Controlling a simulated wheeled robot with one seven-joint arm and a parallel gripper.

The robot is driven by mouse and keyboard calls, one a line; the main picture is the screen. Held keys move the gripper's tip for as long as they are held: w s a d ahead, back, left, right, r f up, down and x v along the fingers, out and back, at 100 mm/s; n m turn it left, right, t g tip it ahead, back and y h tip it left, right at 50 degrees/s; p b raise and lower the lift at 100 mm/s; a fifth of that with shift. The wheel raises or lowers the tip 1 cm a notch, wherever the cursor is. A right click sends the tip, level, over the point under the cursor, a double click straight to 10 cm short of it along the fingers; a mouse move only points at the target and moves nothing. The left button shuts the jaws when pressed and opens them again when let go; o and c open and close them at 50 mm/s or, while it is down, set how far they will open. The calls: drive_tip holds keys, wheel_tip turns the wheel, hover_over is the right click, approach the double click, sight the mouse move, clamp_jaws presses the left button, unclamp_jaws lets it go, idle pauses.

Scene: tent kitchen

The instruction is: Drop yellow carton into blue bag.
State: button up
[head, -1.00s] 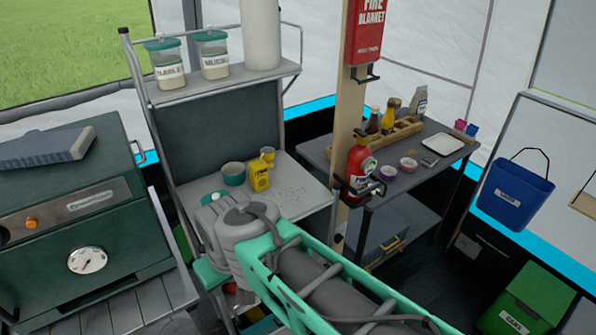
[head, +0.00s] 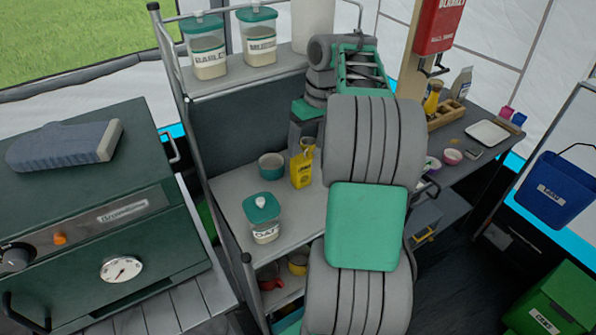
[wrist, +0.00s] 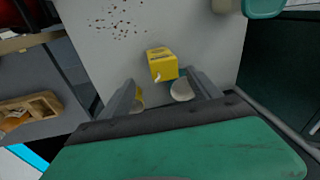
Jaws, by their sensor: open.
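The yellow carton (head: 301,172) stands upright on the grey counter of the shelf unit. It also shows in the wrist view (wrist: 161,66), just ahead of and between the fingertips. My gripper (wrist: 161,80) is open and empty, pointing down toward the carton. In the head view my gripper (head: 306,148) is just above or behind the carton, partly hidden by my arm; whether it touches cannot be told. The blue bag (head: 550,192) is a bucket-like holder with a handle and a white label, hanging at the right.
An oats jar (head: 264,218) with a teal lid is at the counter's front. A side table with a white tray (head: 487,133) and a green bin (head: 552,312) are at the right.

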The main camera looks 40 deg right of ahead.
sight(302, 159)
drive_tip(key=f, duration=0.2)
drive_tip(key=a+f, duration=0.1)
drive_tip(key=f, duration=0.1)
drive_tip(key=shift+w+a+f+b, duration=0.15)
drive_tip(key=shift+f+b, duration=0.2)
drive_tip(key=shift+b, duration=0.05)
clamp_jaws()
idle(0.4)
